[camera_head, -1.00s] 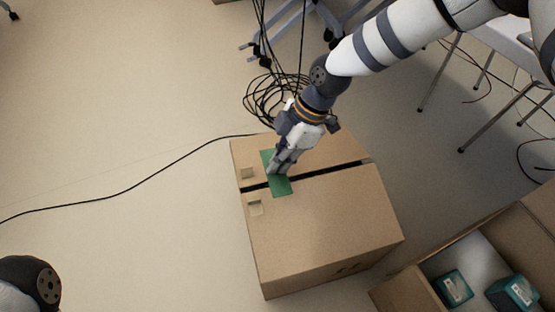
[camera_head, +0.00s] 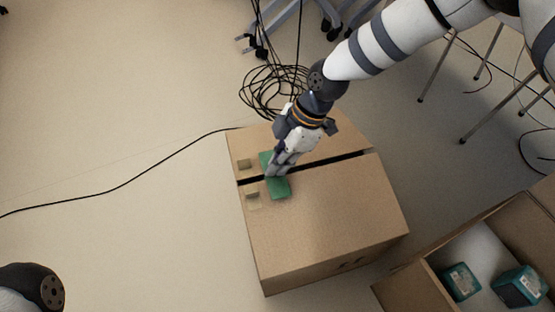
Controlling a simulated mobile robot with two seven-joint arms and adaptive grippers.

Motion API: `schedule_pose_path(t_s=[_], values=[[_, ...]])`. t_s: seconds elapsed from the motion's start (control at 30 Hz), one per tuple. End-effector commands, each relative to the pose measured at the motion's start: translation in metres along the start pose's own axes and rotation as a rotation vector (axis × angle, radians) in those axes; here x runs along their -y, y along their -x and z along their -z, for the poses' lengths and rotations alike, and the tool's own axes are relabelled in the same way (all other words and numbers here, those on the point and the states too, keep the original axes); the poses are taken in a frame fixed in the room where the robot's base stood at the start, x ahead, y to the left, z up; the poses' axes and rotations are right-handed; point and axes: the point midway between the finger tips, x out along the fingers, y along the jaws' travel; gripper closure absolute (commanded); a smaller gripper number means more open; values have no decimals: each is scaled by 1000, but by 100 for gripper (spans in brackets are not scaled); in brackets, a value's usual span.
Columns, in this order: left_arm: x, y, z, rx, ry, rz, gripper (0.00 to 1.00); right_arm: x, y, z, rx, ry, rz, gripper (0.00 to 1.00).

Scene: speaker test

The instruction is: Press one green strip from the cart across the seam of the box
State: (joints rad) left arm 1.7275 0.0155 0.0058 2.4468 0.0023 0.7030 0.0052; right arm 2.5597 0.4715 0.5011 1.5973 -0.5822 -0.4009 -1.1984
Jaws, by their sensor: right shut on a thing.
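The closed cardboard box (camera_head: 320,220) stands on the floor in the middle of the view, with a dark seam (camera_head: 330,163) running across its top. A green strip (camera_head: 278,188) lies across the seam near its left end. My right gripper (camera_head: 271,174) is shut on the green strip at the seam, and its fingers hide part of the strip. I cannot tell whether the whole strip lies flat. My left gripper is out of view; only a piece of my left arm shows at the lower left. The cart is not seen.
An open carton (camera_head: 408,288) with teal packages (camera_head: 461,282) stands at the lower right. A coiled black cable (camera_head: 270,92) lies behind the box. Floor at left is mostly clear.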

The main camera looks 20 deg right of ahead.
Motion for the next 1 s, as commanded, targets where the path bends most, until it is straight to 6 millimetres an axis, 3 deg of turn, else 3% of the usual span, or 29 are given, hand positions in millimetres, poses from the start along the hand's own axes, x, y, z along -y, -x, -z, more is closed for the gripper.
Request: schedule_pose_path(t_s=[1.0], values=[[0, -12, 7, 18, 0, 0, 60, 0, -30, -12, 1, 0, 1, 100]])
